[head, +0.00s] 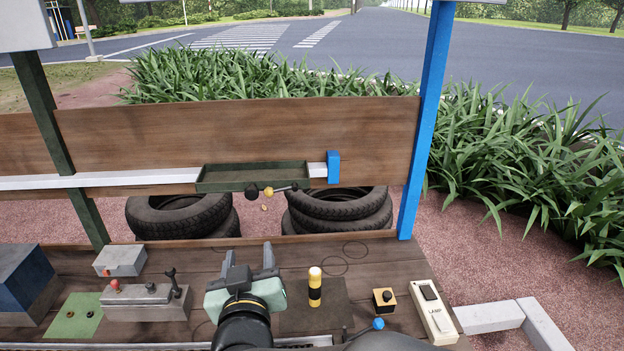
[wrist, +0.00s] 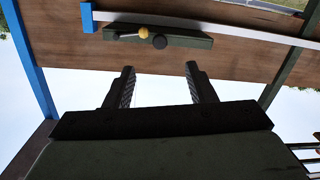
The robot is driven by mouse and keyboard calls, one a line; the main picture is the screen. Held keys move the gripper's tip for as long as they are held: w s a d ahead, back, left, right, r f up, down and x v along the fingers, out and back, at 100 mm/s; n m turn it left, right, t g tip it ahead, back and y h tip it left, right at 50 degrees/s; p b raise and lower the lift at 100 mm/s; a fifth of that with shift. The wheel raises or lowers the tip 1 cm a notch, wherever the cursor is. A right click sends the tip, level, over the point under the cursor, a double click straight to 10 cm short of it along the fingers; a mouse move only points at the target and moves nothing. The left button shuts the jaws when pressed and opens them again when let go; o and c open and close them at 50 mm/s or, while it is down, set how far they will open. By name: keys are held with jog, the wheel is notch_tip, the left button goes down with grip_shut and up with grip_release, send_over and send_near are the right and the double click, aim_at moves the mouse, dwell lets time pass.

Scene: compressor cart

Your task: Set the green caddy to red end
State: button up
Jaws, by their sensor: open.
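The green caddy (head: 253,179) is a long, shallow dark green tray on a white rail (head: 100,181) across the wooden back board. Below its front edge are dark knobs and a yellow knob (head: 268,192). The caddy stands near the rail's right end, a short gap left of a blue block (head: 333,167). No red end shows on the visible rail. My gripper (head: 243,268) is open and empty, below the caddy in the head view and apart from it. In the wrist view the caddy (wrist: 185,38) lies beyond the open fingers (wrist: 160,68).
On the bench stand a grey box with a red button and lever (head: 145,296), a yellow-and-black post (head: 315,287), a yellow button box (head: 384,299) and a lamp switch (head: 433,312). A blue upright (head: 425,120) bounds the right side, a dark green one (head: 62,150) the left.

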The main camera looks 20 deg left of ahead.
aim_at(250, 195)
jog(key=shift+t, duration=0.5)
jog(key=x, duration=0.5)
jog(key=p+x, duration=0.1)
jog(key=x, duration=0.5)
jog(key=r+p+x, duration=0.1)
jog(key=x, duration=0.4)
jog(key=shift+a, duration=0.55)
grip_shut()
jog(key=shift+a, duration=0.1)
